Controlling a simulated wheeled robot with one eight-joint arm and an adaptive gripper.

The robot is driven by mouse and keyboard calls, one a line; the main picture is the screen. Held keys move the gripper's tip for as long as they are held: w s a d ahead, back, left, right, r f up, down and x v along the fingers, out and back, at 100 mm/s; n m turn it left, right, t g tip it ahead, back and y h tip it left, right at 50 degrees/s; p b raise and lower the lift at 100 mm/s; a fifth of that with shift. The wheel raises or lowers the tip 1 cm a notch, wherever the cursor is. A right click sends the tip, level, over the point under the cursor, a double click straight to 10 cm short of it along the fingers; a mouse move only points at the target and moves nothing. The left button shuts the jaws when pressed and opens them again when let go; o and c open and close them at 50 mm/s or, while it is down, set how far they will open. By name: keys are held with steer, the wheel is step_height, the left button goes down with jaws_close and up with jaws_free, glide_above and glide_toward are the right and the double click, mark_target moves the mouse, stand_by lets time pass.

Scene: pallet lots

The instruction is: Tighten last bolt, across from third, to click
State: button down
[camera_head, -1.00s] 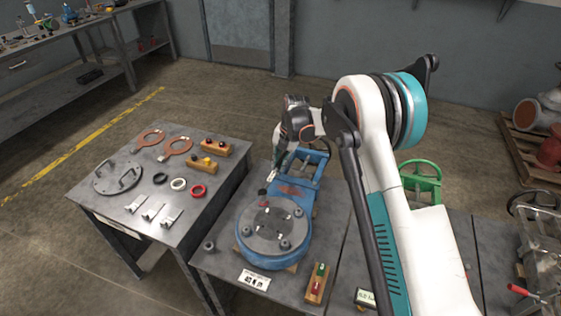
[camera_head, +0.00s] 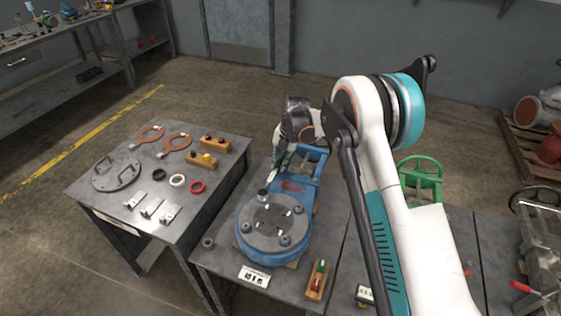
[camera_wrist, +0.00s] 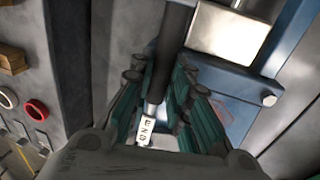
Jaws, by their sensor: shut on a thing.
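A blue valve body (camera_head: 245,250) with a round grey cover plate (camera_head: 262,243) sits on the near table. Grey bolts stand around the plate: one at the left (camera_head: 247,228), one at the front (camera_head: 285,240), one at the right (camera_head: 298,210). A dark round piece (camera_head: 262,193) stands at the plate's far-left edge; whether it is a bolt head or a socket is unclear. My gripper (camera_head: 277,172) is behind the plate. In the wrist view, my gripper (camera_wrist: 160,108) is shut on a dark rod-like tool (camera_wrist: 172,50) with a small white lettered label or display. The tool's working end is hidden.
The left table holds a round plate with handles (camera_head: 117,173), orange rings (camera_head: 175,142), small rings and wooden blocks. A loose grey nut or bolt (camera_head: 208,243) lies left of the valve. A wooden holder (camera_head: 318,280) stands front right; a green valve (camera_head: 420,175) stands behind my arm.

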steer(key=shift+s+d+m, duration=0.15)
steer(key=shift+d+m, duration=0.15)
steer(key=shift+d, duration=0.1)
steer(key=shift+s+d, duration=0.15)
steer(key=shift+d, duration=0.15)
steer(key=shift+s+d+m, duration=0.2)
steer(key=shift+d+m, duration=0.15)
steer(key=shift+m, duration=0.25)
steer(key=shift+s+d, duration=0.1)
steer(key=shift+d, duration=0.2)
steer(key=shift+s+d+m+t, duration=0.3)
steer(key=shift+d+m, duration=0.05)
steer(key=shift+m, duration=0.15)
stand_by(0.3)
steer(key=shift+s+d, duration=0.15)
steer(key=shift+d, duration=0.1)
steer(key=shift+s+d+m, duration=0.1)
steer(key=shift+m, duration=0.2)
steer(key=shift+s+d, duration=0.2)
